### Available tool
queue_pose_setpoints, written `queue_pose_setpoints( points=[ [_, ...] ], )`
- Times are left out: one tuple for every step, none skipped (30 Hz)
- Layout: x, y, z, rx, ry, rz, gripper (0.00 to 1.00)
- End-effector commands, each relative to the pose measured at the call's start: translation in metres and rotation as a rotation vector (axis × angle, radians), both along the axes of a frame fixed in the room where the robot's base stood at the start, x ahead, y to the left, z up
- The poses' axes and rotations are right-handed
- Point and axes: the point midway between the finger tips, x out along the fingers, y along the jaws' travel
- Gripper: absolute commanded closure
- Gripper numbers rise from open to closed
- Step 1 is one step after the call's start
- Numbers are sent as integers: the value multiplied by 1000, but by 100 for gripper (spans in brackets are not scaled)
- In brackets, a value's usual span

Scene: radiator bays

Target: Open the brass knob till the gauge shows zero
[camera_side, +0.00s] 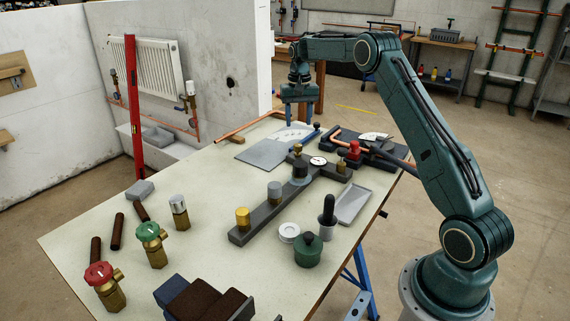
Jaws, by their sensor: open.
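A dark bar-shaped manifold (259,218) lies across the bench. A brass-yellow knob (243,218) stands on its near left end. A grey knob (274,191) and a black knob (300,169) stand further along it. A smaller brass fitting (297,150) shows behind the black one, and another (341,166) sits at the right. A round white gauge (318,161) is on the right branch; its reading is too small to tell. My gripper (299,116) is open and empty above the far end of the bench, well away from the brass-yellow knob and touching nothing.
Red-handled (101,274) and green-handled (151,232) valves stand at the front left. A red level (133,115) stands upright at the left.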

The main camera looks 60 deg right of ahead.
Motion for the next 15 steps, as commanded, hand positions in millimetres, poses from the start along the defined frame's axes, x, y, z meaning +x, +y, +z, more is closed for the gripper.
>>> queue_pose_setpoints(
  points=[
    [-1,0,-9,2,4,0,51],
    [-1,0,-14,2,4,0,51],
    [-1,0,-20,2,4,0,51],
    [-1,0,-25,1,3,0,51],
    [-1,0,-29,1,3,0,51],
    [-1,0,-35,1,3,0,51],
    [-1,0,-40,2,4,0,51],
    [-1,0,-45,2,4,0,51],
    [0,0,-51,1,3,0,51],
    [0,0,-55,1,3,0,51],
    [-1,0,-59,1,3,0,51],
    [-1,0,-64,1,2,0,51],
    [-1,0,-68,1,3,0,51],
    [-1,0,-71,1,3,0,51],
    [0,0,-75,1,2,0,51]
  ],
)
